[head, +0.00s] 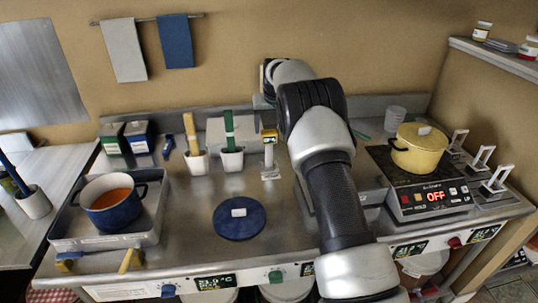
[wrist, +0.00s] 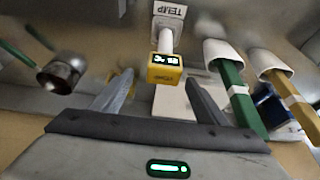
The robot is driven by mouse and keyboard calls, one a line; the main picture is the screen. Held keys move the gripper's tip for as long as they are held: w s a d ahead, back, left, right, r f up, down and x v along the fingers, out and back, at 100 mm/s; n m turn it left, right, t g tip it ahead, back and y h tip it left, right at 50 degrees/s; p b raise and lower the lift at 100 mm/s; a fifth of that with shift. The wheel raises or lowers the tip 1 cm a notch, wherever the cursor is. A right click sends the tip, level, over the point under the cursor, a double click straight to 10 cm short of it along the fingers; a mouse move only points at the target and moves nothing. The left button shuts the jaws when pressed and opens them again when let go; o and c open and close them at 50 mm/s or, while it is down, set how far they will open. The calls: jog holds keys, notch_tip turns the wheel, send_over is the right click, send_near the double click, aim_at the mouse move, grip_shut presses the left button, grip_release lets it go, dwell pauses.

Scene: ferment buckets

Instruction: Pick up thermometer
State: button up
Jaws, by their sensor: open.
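The thermometer (head: 269,136) has a yellow head with a small dark display. It stands upright in a pale holder (head: 270,173) at the back middle of the steel counter. In the wrist view the thermometer (wrist: 165,66) shows upside down, with its white stem running to a plate marked TEMP (wrist: 170,10). My gripper (wrist: 159,78) is open and empty. Its two fingers point toward the thermometer, whose yellow head appears between and beyond the fingertips, apart from them. In the head view my gripper cannot be made out behind my arm.
White cups with a green-handled tool (head: 230,140) and a wooden-handled tool (head: 190,135) stand left of the thermometer. A blue round mat (head: 239,218) lies in front. A yellow pot (head: 419,150) sits on a cooker at right. A blue pot (head: 111,204) stands in a tray at left.

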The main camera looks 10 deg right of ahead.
aim_at(269, 132)
jog(key=x, duration=0.4)
jog(key=shift+s+a+f+p, duration=0.15)
jog(key=shift+a+f+p, duration=0.15)
jog(key=shift+f+p, duration=0.05)
jog(key=shift+c, duration=0.4)
jog(key=shift+r, duration=0.1)
jog(key=c, duration=1.6)
